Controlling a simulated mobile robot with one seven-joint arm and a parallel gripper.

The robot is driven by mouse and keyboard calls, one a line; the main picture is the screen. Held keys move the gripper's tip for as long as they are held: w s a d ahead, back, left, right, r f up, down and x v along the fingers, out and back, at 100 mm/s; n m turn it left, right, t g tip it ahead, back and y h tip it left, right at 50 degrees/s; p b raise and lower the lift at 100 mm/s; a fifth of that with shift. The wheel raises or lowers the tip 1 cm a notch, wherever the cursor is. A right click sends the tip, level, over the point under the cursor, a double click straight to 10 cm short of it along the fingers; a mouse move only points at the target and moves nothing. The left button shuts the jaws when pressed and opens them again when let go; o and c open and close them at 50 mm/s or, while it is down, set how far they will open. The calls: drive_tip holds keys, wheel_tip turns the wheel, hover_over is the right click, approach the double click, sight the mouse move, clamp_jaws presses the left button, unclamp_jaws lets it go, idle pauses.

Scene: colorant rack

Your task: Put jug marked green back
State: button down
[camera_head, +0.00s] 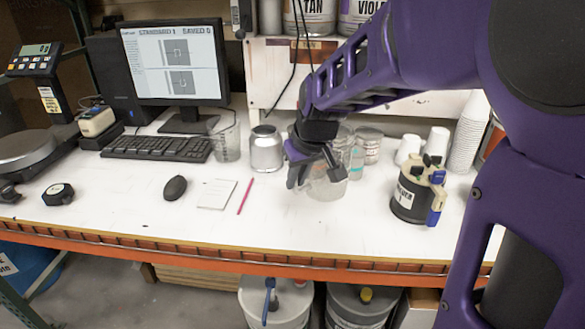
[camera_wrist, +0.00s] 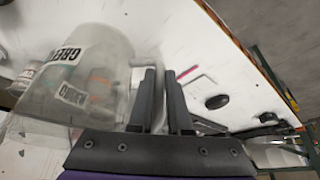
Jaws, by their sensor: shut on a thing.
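The jug marked green (camera_wrist: 100,62) is a clear, cloudy vessel with white labels reading GREEN, at the left of the wrist view. In the head view the jug (camera_head: 327,188) shows at the middle right of the bench, partly hidden behind my fingers. My gripper (camera_head: 303,178) is at the jug's left side, pointing down. In the wrist view my two dark fingers (camera_wrist: 161,72) are close together beside the jug, shut on it. The held part, probably its handle, is hidden between them. I cannot tell whether the jug's base touches the bench.
A dark canister (camera_head: 408,203) with a beige and blue clamp stands to the right. A metal can (camera_head: 266,152), a clear beaker (camera_head: 226,140) and small jars (camera_head: 369,144) stand behind. Paper cups (camera_head: 466,138) are at the back right. The front bench is mostly clear.

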drive_tip(key=shift+f+b, duration=0.5)
drive_tip(key=shift+f, duration=3.7)
drive_tip(key=c, duration=0.9)
unclamp_jaws()
drive_tip(key=shift+o, duration=0.2)
